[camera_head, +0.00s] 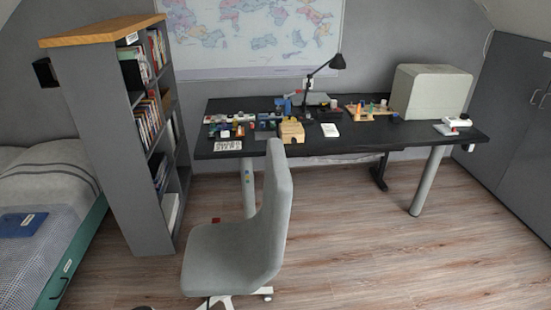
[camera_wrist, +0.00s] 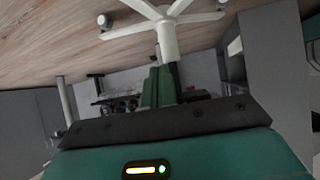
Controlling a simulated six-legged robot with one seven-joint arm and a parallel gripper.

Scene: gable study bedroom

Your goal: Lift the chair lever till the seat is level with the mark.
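The grey office chair (camera_head: 232,255) stands in front of the desk, its backrest towards the right. In the wrist view the picture is tilted over, and the chair's pale column and star base (camera_wrist: 168,38) show at the top. My gripper (camera_wrist: 160,84) shows there as green fingers close together, in front of the column's lower end in the picture. I cannot tell whether they hold anything. The lever is not clearly seen. Small coloured dots (camera_head: 249,180) are on the left desk leg, and a small red piece (camera_head: 215,220) shows beyond the seat; I cannot tell which is the mark.
A dark desk (camera_head: 350,146) full of small items stands behind the chair. A bookshelf (camera_head: 130,140) and a bed (camera_head: 45,200) are on the left, and grey cabinets (camera_head: 515,110) are on the right. The wooden floor right of the chair is clear.

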